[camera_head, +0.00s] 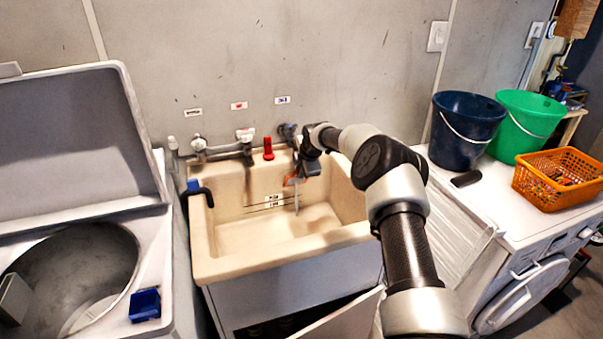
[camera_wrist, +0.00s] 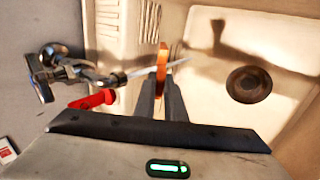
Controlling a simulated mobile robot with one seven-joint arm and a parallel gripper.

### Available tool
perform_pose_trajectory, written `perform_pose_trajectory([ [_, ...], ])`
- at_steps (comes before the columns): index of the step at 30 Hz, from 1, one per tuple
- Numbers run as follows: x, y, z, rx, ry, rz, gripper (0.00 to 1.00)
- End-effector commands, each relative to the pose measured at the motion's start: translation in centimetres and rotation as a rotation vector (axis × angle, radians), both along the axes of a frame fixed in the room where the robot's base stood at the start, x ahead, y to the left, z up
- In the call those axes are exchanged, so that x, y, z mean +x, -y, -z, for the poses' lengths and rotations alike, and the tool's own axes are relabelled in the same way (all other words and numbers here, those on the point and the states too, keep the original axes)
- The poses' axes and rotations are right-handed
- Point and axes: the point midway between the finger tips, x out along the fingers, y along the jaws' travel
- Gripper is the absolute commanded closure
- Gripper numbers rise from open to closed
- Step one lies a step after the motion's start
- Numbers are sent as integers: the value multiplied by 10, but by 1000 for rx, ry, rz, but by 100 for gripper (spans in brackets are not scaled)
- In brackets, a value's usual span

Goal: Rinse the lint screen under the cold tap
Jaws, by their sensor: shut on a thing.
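The lint screen (camera_head: 291,181) has an orange frame and hangs over the back of the cream sink (camera_head: 228,266). My gripper (camera_head: 303,170) is shut on it; the wrist view shows the screen (camera_wrist: 162,66) nearly edge-on between the fingers (camera_wrist: 160,101). The cold tap (camera_head: 287,130) is on the wall below the blue-marked label, partly hidden by my arm. In the wrist view a tap spout (camera_wrist: 118,79) points towards the screen. A thin pale stream (camera_wrist: 179,63) shows by the orange frame. I cannot tell whether it touches the mesh.
A red lever (camera_head: 268,149) stands beside the taps. A black hose with a blue part (camera_head: 200,192) hangs over the sink's left rim. The drain (camera_wrist: 249,83) is clear. Blue (camera_head: 465,130) and green (camera_head: 525,125) buckets and an orange basket (camera_head: 560,178) stand right, an open washer (camera_head: 75,275) left.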

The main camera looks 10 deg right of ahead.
Motion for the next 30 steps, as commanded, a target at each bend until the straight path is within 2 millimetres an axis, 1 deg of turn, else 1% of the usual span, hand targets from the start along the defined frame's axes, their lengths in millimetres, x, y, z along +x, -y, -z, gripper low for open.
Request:
perform_pose_trajectory([
  [11, 0, 0, 0, 0, 1, 0, 100],
  [21, 2, 9, 1, 1, 1, 2, 100],
  [30, 2, 10, 0, 0, 1, 0, 100],
])
